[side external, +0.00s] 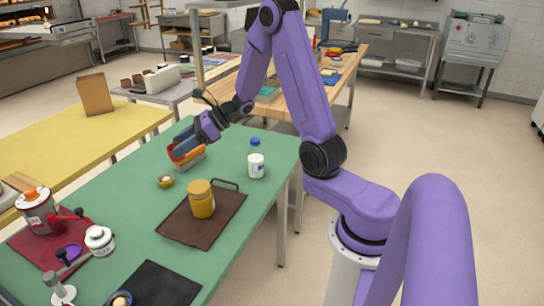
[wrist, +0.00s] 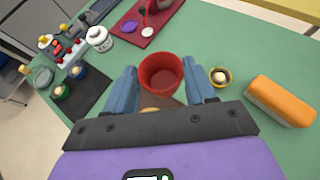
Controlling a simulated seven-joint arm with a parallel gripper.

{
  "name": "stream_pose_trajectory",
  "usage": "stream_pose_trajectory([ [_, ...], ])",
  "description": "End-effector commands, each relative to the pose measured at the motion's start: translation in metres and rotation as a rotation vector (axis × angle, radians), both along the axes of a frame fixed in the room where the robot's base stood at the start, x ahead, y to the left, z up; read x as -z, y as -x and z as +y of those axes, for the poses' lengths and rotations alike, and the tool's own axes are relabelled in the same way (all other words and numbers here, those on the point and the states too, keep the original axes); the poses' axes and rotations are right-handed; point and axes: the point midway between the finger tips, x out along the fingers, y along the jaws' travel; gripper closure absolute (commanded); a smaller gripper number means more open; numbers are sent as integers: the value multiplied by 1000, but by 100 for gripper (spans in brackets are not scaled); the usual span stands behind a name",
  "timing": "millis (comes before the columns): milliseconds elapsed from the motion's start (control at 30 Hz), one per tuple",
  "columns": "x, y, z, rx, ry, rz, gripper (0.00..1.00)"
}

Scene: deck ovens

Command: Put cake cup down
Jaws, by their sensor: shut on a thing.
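The cake cup is a red, round, empty-looking cup (wrist: 161,70), upright between the two blue fingers of my gripper (wrist: 161,88) in the wrist view. My gripper is shut on it. In the side view my gripper (side external: 183,143) is over the far part of the green table (side external: 135,170), and part of the red cup (side external: 186,147) shows between the fingers. The cup seems to be above the table; the gap under it is hard to judge. An orange and white block (side external: 188,162) lies just below and behind it.
A small yellow cup with a pale ball (side external: 166,181) stands close by. A brown tray (side external: 180,225) holds a yellow jar (side external: 201,200). A white bottle with a blue cap (side external: 256,160) stands near the right edge. Bare green table lies left of the small cup.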

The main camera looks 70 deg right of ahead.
Motion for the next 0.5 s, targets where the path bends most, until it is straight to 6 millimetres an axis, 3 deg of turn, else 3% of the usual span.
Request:
stream_pose_trajectory([
  [200,0,20,-68,197,-1,0,74],
  [500,0,65,-146,459,-1,1,74],
])
